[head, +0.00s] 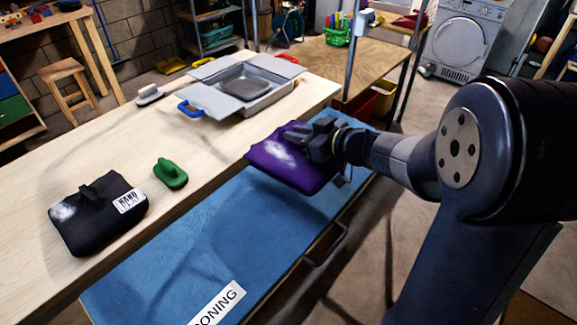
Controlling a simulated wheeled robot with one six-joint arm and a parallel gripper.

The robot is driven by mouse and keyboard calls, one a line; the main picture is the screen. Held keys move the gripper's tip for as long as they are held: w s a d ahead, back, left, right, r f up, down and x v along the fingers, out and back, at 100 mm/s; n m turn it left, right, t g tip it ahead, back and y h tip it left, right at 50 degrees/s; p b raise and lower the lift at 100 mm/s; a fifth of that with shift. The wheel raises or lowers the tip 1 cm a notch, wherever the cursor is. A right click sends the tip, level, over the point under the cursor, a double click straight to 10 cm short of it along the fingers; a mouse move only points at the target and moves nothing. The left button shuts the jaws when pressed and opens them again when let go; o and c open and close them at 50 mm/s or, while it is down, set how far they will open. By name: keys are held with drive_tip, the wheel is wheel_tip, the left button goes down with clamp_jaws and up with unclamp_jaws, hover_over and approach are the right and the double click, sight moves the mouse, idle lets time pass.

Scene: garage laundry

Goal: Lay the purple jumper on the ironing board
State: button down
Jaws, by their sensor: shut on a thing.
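The folded purple jumper (280,157) with a pale patch on top is in the upper middle of the head view. My gripper (312,142) is shut on its right side. The jumper appears over the far part of the blue ironing board (200,240), close to the wooden table's edge. I cannot tell whether it touches the board. The board has a white label with partly visible lettering at its near end. My arm comes in from the right and hides part of the board's far end.
The wooden table (40,190) beside the board holds a black folded garment (95,220) with a label, a green brush (170,174), a pale brush (149,95) and a grey tray (245,90). The board's near and middle parts are clear. A washing machine (466,40) stands behind.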

wheel_tip(320, 180, down, 8)
drive_tip(key=shift+f+b, duration=0.15)
drive_tip(key=shift+b, duration=0.9)
drive_tip(key=shift+f, duration=0.2)
drive_tip(key=c, duration=1.3)
unclamp_jaws()
drive_tip(key=shift+r, duration=0.1)
drive_tip(key=shift+r, duration=0.2)
drive_tip(key=p+v, duration=0.1)
drive_tip(key=v, duration=1.1)
drive_tip(key=shift+s, duration=0.1)
